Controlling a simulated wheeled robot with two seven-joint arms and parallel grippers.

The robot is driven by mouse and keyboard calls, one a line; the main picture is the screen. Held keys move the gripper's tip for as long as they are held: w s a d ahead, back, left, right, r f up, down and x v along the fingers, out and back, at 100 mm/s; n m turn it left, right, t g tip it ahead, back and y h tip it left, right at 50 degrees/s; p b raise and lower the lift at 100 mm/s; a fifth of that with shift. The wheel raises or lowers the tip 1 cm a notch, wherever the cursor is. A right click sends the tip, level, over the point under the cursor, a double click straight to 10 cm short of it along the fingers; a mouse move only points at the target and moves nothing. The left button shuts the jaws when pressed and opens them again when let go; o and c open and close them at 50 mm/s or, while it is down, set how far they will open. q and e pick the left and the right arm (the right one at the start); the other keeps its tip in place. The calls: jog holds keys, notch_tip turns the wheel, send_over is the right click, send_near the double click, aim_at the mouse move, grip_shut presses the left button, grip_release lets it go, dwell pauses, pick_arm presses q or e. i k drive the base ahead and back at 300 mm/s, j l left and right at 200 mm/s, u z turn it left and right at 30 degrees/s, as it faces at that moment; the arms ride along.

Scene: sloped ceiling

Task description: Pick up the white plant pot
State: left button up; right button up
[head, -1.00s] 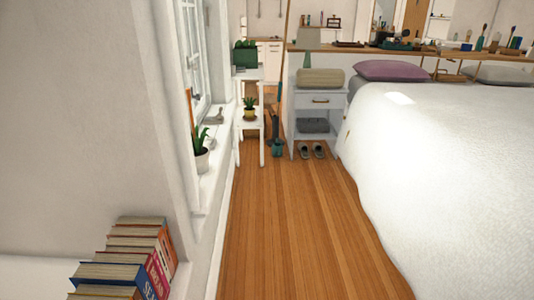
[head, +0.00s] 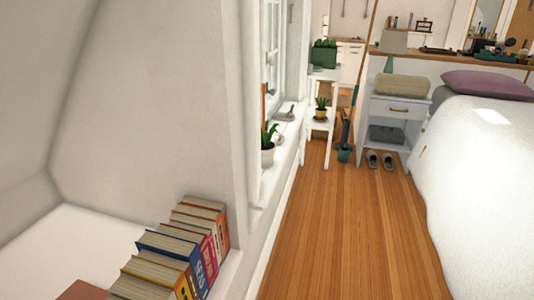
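A white plant pot (head: 267,155) with a green spiky plant (head: 268,134) stands upright on the window sill (head: 287,135), left of the picture's middle. Part of the pot's left side is cut off by the window recess edge. A smaller yellowish pot (head: 320,114) with a similar plant stands on a white stand further back. Neither of my grippers shows in the head view.
A row of books (head: 185,245) lies on a white ledge at the lower left. A bed (head: 490,160) fills the right side. The wooden floor (head: 345,235) between the window wall and bed is clear.

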aim_at(268, 148)
jog(key=i+l+u, duration=0.45)
jog(key=i+l, duration=0.3)
jog(key=i+l+u, duration=0.25)
jog(key=l, duration=0.35)
jog(key=i, duration=0.05)
